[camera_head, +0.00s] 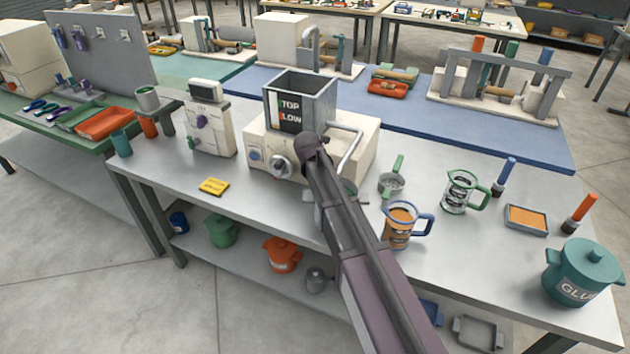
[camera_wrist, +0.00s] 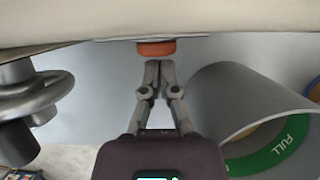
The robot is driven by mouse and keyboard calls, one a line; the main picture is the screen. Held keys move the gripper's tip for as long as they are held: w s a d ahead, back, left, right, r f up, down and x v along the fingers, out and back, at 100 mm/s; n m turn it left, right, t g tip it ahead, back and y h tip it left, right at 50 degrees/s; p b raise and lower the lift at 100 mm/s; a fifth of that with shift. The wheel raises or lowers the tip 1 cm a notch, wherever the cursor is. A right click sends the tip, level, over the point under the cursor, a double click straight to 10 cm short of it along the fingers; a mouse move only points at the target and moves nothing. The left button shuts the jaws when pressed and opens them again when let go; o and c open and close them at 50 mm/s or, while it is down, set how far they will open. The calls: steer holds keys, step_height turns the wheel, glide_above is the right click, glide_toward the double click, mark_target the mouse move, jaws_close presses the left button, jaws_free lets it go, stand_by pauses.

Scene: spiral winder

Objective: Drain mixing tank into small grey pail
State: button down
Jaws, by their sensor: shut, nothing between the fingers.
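In the wrist view, my gripper (camera_wrist: 160,64) is shut and empty. Its tips are just below a round orange-red knob (camera_wrist: 156,48) under the cream body's edge; I cannot tell if they touch it. A grey open vessel (camera_wrist: 235,100), likely the small pail, lies close on the right, with a green FULL band inside. In the head view, my arm hides my gripper and most of that vessel (camera_head: 347,188).
A metal knob (camera_head: 281,166) juts from the machine's front. A green-handled strainer (camera_head: 392,182), a blue-handled jug (camera_head: 398,226) with orange contents and a green-handled jug (camera_head: 460,192) stand to the right. A yellow block (camera_head: 214,187) lies left. Another grey pot (camera_head: 317,280) is on the lower shelf.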

steer(key=shift+w+d, duration=0.2)
steer(key=shift+w, duration=0.45)
steer(key=shift+w+d+r, duration=0.1)
steer(key=shift+w+d, duration=0.05)
steer(key=shift+w, duration=0.2)
stand_by(1.2)
